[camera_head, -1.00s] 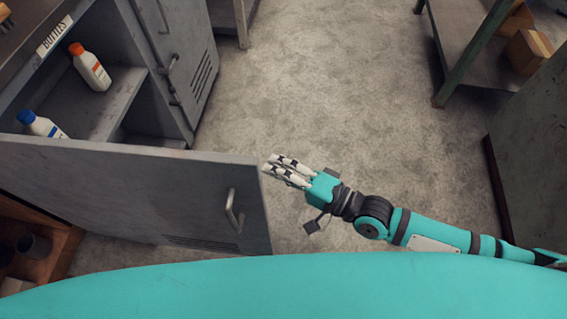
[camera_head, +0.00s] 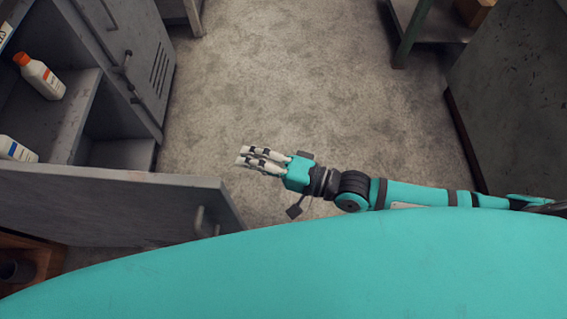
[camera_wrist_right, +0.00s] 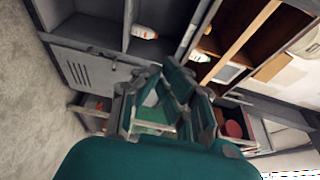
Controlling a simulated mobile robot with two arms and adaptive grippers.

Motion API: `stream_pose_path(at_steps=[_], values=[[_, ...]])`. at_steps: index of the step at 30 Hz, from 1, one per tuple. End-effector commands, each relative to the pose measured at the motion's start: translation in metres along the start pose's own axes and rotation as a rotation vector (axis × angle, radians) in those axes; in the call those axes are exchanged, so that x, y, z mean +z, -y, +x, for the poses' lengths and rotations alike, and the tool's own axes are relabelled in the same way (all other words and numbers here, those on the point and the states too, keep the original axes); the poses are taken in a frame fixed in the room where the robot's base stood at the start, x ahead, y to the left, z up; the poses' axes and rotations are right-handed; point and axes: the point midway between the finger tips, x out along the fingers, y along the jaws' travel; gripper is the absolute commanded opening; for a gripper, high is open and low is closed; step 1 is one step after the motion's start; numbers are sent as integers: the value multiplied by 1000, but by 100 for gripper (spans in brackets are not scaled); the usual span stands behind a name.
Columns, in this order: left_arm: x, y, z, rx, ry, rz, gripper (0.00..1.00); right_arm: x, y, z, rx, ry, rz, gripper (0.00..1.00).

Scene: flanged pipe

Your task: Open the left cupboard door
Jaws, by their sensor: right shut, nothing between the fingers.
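The left cupboard door (camera_head: 110,205) stands wide open, swung out from the grey cupboard (camera_head: 85,120) toward me. The fingers look apart from the door, but the depth gap is hard to judge. In the right wrist view, my fingers (camera_wrist_right: 165,105) fill the middle. The right cupboard door (camera_wrist_right: 80,70) is closed. My left gripper is not in view.
A wooden crate (camera_head: 30,262) lies behind the open door. The concrete floor (camera_head: 300,80) ahead is clear. A metal cabinet (camera_head: 510,100) stands at right, with a green-legged table (camera_head: 408,35) beyond.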

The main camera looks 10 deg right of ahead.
Motion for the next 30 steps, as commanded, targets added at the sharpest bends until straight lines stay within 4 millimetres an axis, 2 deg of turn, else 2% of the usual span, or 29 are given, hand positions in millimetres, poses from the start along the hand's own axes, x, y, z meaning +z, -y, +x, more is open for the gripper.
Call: stream_pose_path(at_steps=[5,12,18,23,30], values=[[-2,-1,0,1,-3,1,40,0,-2,-23,6,1,-3,0],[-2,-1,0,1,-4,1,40,0,-2,-75,8,0,-1,0],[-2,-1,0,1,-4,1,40,0,-1,-107,5,0,-1,0],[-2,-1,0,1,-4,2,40,0,0,-118,1,0,0,0],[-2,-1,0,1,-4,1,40,0,0,-119,1,0,1,0]])
